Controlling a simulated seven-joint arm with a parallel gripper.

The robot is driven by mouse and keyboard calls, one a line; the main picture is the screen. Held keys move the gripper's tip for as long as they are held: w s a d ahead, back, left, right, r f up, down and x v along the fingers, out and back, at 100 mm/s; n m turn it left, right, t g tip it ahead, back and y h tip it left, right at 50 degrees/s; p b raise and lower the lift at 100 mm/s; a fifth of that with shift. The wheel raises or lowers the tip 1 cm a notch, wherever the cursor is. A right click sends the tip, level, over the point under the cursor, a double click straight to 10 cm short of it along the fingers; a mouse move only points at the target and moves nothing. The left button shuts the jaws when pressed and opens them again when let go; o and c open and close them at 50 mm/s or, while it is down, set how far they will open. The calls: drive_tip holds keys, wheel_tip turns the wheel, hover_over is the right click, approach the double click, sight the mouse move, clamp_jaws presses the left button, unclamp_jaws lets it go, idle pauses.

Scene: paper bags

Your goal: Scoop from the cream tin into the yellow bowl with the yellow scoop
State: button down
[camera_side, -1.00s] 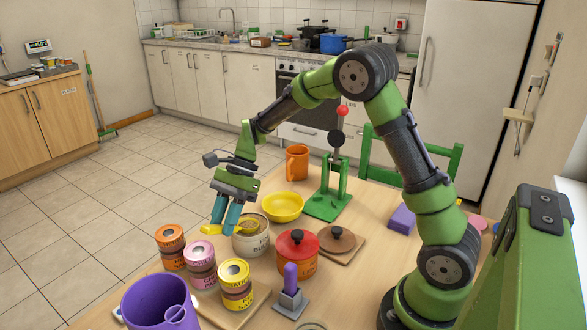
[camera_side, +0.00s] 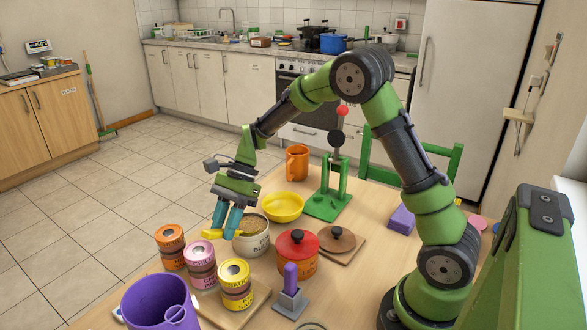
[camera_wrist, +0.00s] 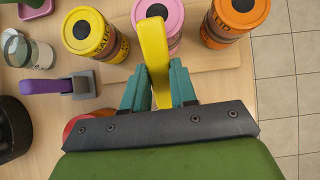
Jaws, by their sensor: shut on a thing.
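The cream tin (camera_side: 251,242) stands open on the table, with brownish contents showing inside its rim. The yellow bowl (camera_side: 283,209) stands just behind and to the right of it. My gripper (camera_side: 227,220) is at the tin's left side, its teal fingers shut on the yellow scoop (camera_side: 211,234). The scoop's handle end sticks out to the left of the fingers. In the wrist view the yellow handle (camera_wrist: 153,55) points up between the fingers (camera_wrist: 158,88). The scoop's cup is hidden, so I cannot tell whether it is inside the tin.
Orange (camera_side: 170,248), pink (camera_side: 201,264) and yellow (camera_side: 235,284) tins stand in front. A red-lidded pot (camera_side: 297,254) is right of the cream tin, near a purple-handled tool (camera_side: 290,293). A green stand (camera_side: 328,205) and an orange mug (camera_side: 297,163) are behind.

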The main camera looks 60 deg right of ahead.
drive_tip(key=shift+r, duration=0.1)
drive_tip(key=shift+a+r+h, duration=0.25)
drive_tip(key=shift+r+h, duration=0.1)
drive_tip(key=shift+r, duration=0.6)
drive_tip(key=shift+a+r+h, duration=0.3)
drive_tip(key=shift+r+h, duration=0.1)
drive_tip(key=shift+r, duration=0.5)
drive_tip(key=shift+a+r+h, duration=0.25)
drive_tip(key=shift+r+h, duration=0.1)
drive_tip(key=shift+r, duration=0.6)
drive_tip(key=shift+d+f, duration=0.1)
drive_tip(key=shift+d, duration=0.3)
drive_tip(key=w+d+m+t+h, duration=0.1)
drive_tip(key=w+d+m, duration=0.2)
drive_tip(key=d, duration=0.5)
drive_tip(key=w+d+m+t+h, duration=0.1)
drive_tip(key=w+d+m+t, duration=0.1)
drive_tip(key=d+m, duration=0.4)
drive_tip(key=w+d+m+t+h, duration=0.1)
drive_tip(key=w+d+m, duration=0.3)
drive_tip(key=d, duration=0.5)
drive_tip(key=shift+w+d+r+m+t+h, duration=0.3)
drive_tip(key=shift+d+m+t+h, duration=0.1)
drive_tip(key=shift+t, duration=0.2)
